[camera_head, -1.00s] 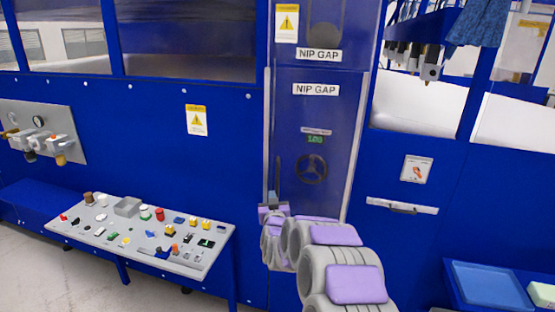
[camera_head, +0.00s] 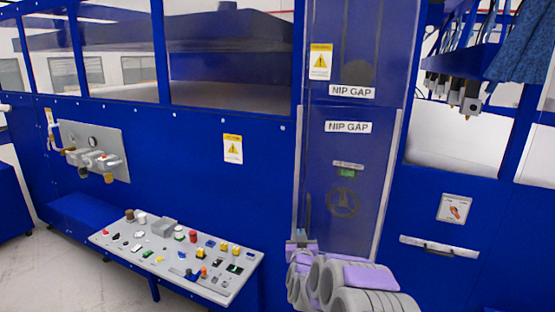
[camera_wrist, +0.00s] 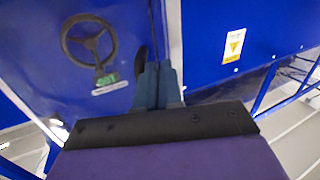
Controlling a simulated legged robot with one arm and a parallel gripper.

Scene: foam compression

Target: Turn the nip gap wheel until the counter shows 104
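The nip gap wheel (camera_head: 343,201), a dark three-spoke handwheel, is on the blue panel below two NIP GAP labels. It also shows in the wrist view (camera_wrist: 110,45), upper left. The green counter (camera_head: 347,173) sits just above the wheel in the head view; its digits are too small to read. In the wrist view the counter (camera_wrist: 106,79) appears upside down and also cannot be read surely. My gripper (camera_head: 302,222) is in front of the panel, left of and below the wheel, apart from it. In the wrist view its fingers (camera_wrist: 158,66) lie together, with nothing seen between them.
A console (camera_head: 160,262) with many buttons and knobs stands at lower left. A pale upright rail (camera_head: 387,185) borders the panel on the right. A drawer-like handle (camera_head: 440,246) is farther right. Warning signs (camera_head: 232,149) are on the blue wall.

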